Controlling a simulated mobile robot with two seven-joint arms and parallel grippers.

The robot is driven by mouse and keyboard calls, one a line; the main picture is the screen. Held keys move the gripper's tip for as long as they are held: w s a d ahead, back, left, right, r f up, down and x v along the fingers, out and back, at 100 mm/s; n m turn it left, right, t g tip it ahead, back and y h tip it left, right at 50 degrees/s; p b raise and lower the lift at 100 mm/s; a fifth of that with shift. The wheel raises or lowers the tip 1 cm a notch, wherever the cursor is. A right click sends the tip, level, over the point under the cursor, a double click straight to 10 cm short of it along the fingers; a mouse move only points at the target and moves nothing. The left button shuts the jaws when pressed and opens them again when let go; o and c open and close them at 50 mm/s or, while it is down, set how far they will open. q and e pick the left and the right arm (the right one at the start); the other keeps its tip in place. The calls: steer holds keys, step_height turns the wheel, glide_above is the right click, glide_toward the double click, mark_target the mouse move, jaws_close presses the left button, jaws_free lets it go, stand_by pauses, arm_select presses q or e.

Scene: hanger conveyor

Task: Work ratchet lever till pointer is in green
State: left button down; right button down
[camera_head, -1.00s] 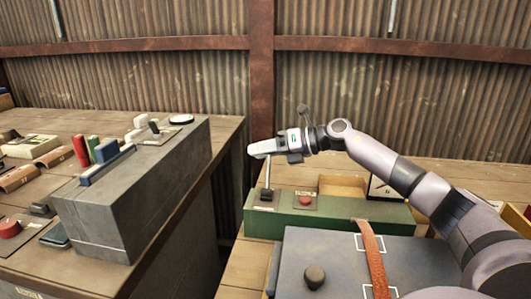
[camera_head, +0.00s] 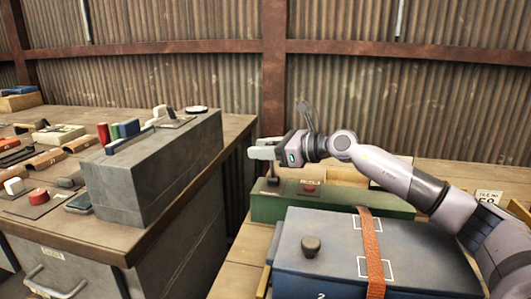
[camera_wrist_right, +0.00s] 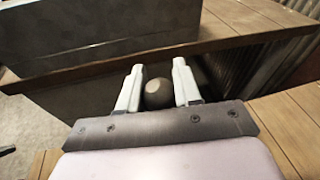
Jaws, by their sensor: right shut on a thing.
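The ratchet lever (camera_head: 273,173) stands on the left end of a long green box (camera_head: 340,205). My right gripper (camera_head: 262,148) is at the lever's top, fingers pointing left. In the right wrist view, the lever's round dark knob (camera_wrist_right: 158,93) sits between the two pale fingers of the right gripper (camera_wrist_right: 157,80), which is shut on it. A red button (camera_head: 310,186) is on the box beside the lever. The gauge, its pointer and any green zone are hidden, apparently behind my right arm. My left gripper is not in view.
A dark blue case (camera_head: 335,255) with an orange strap (camera_head: 369,240) and a black knob (camera_head: 311,245) lies in front of the green box. A grey block (camera_head: 160,165) stands on the left bench (camera_head: 135,245). A gap separates the benches.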

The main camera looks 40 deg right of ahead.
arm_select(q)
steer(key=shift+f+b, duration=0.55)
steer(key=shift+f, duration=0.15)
arm_select(e)
steer(key=shift+s+a+f+n+t, duration=0.3)
steer(key=shift+s+a+n, duration=0.2)
steer(key=shift+n, duration=0.2)
steer(key=c, duration=0.8)
jaws_free()
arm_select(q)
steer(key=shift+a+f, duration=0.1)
arm_select(e)
steer(key=shift+s, duration=0.1)
